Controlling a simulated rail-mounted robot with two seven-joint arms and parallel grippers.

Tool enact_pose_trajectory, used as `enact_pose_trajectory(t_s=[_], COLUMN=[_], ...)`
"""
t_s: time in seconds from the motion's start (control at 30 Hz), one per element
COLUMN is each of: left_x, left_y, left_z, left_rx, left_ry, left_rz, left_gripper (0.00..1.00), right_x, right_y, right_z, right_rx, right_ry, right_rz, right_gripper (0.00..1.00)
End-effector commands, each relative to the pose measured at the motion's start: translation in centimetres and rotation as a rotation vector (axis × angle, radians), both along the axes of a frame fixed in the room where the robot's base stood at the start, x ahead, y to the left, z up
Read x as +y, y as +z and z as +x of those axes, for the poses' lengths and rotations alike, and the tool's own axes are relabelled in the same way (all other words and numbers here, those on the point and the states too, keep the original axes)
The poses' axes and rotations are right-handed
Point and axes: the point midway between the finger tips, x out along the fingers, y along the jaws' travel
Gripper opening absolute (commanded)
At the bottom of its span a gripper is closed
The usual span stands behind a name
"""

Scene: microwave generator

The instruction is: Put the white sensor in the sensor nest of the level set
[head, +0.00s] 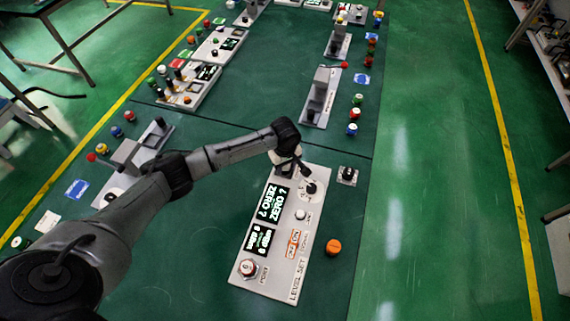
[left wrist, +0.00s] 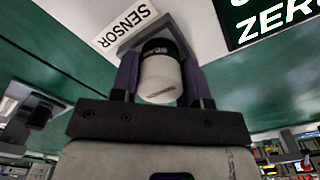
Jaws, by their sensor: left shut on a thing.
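The white sensor (left wrist: 160,80), with a black band at its far end, is between the two fingers of my left gripper (left wrist: 157,78) in the left wrist view. My left gripper is shut on it. The sensor's black end is at the grey sensor nest (left wrist: 180,30), beside the SENSOR label (left wrist: 125,28); I cannot tell whether it is seated or just above. In the head view the level set (head: 275,270) lies on the green table, and my left gripper (head: 285,157) is at its far end. The sensor and nest are mostly hidden there. My right gripper is not in view.
A small grey plate with a black knob (head: 347,175) stands right of the level set. An orange puck (head: 333,246) lies by its right edge. The dial knob (head: 312,188) is close to my gripper. Other panels and coloured knobs stand farther back.

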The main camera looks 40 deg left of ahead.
Motion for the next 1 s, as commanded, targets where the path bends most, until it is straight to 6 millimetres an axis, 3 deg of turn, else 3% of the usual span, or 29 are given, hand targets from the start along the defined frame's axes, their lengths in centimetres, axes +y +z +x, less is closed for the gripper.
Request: enact_pose_trajectory(t_s=[0.27,0.3,0.53,0.87,1.0], left_x=[0.0,0.0,0.0,0.1,0.0], left_y=[-0.1,-0.2,-0.2,0.1,2.1], left_z=[0.0,0.0,0.0,0.1,0.1], left_rx=[0.000,0.000,0.000,-0.002,-0.003], left_ry=[0.001,0.001,0.001,0.000,0.000], left_rz=[-0.001,0.000,0.000,0.001,0.000], left_gripper=[0.16,0.44,0.66,0.67,0.67], right_x=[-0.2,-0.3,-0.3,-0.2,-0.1], right_y=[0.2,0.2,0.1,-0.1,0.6], right_z=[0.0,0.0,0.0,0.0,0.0], right_rx=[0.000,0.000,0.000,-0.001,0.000], right_ry=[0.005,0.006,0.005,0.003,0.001], right_rz=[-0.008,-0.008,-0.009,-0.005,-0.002], right_gripper=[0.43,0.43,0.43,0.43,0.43])
